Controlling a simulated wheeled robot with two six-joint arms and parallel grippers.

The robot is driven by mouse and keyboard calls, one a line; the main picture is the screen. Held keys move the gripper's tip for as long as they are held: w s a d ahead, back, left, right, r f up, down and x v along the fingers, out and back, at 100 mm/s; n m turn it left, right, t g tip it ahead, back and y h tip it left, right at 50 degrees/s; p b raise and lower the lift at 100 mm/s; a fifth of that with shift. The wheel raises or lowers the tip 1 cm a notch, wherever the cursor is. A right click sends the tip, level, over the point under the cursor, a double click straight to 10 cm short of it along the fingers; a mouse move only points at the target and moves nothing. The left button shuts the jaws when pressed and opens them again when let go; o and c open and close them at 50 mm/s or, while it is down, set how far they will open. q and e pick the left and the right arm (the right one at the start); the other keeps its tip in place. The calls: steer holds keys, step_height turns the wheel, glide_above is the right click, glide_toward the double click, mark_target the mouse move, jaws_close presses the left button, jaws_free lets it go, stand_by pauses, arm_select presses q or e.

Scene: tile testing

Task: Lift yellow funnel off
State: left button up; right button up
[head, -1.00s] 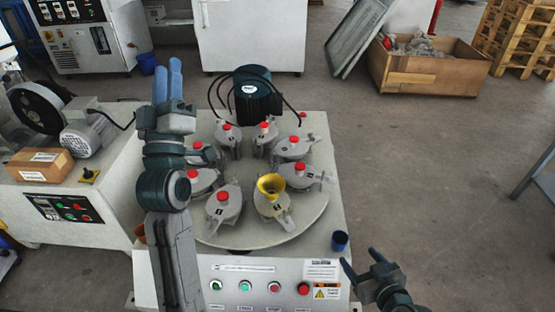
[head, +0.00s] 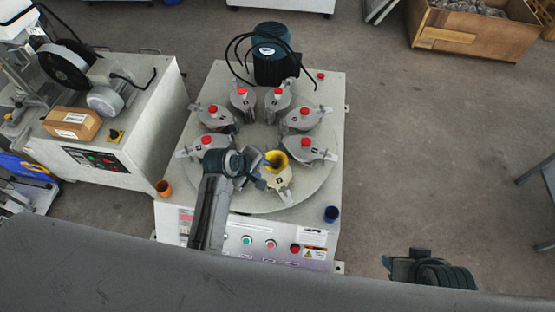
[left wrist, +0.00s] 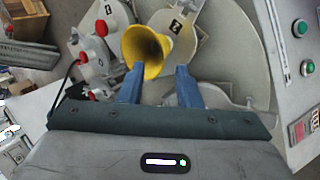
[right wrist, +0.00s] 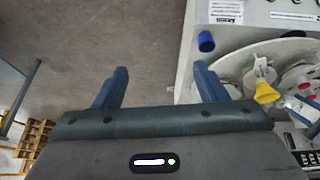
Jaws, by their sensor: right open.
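The yellow funnel (head: 276,160) sits on top of the front jar (head: 277,180) on the round turntable. My left gripper (head: 260,178) is just left of the funnel. In the left wrist view the funnel (left wrist: 146,50) is large, beyond the spread fingers of my left gripper (left wrist: 160,84) and nearer the left finger. The gripper is open and holds nothing. My right gripper (right wrist: 158,85) is open and empty, off to the right of the machine. The funnel also shows at the right in the right wrist view (right wrist: 266,91). My left arm hides part of the turntable's front left.
Several grey jars with red knobs ring the turntable (head: 250,196). A dark motor with cables (head: 273,66) stands behind it. A blue cup (head: 331,214) and an orange cup (head: 164,188) stand at the machine's front corners.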

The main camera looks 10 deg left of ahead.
mark_target(267, 168)
arm_select(q)
steer(key=x, duration=0.2)
steer(key=b+x, duration=0.1)
steer(key=x, duration=0.2)
steer(key=a+x, duration=0.1)
steer(key=x, duration=0.1)
steer(key=shift+w+d+f+b, duration=0.1)
steer(key=shift+w+f+b, duration=0.15)
steer(key=shift+w+b, duration=0.05)
steer(key=shift+w+d+f, duration=0.15)
steer(key=shift+w+f, duration=0.05)
steer(key=shift+f, duration=0.05)
arm_select(e)
steer(key=shift+w+a+f+t+y, duration=0.5)
steer(key=shift+w+a+f+t, duration=0.25)
steer(key=shift+a+f+t, duration=0.15)
arm_select(q)
jaws_close()
